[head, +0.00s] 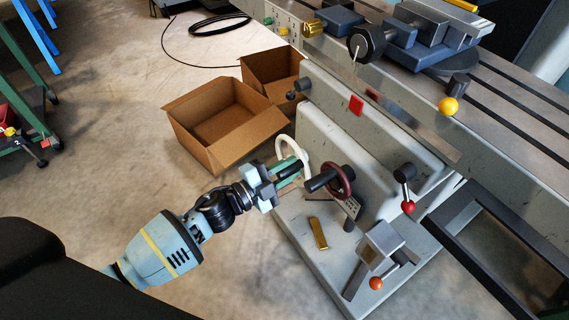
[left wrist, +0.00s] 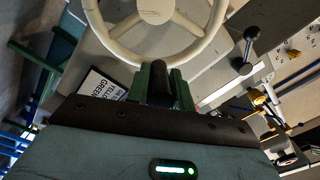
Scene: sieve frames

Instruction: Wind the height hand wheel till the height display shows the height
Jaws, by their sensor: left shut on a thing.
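A cream hand wheel (head: 281,142) stands at the side of the grey machine and is seen partly edge-on in the head view. Its rim, spokes and hub show large in the left wrist view (left wrist: 157,49). My left gripper (head: 288,170) is shut on the wheel's black handle (left wrist: 158,84), with green fingers on both sides of it. A second, dark red hand wheel (head: 349,180) with a black handle sits just to the right. No height display can be made out. My right gripper is not in view.
Two open cardboard boxes (head: 215,148) stand on the floor behind my left gripper. A printed card (left wrist: 102,86) shows near the wheel. Floor on the left is mostly clear.

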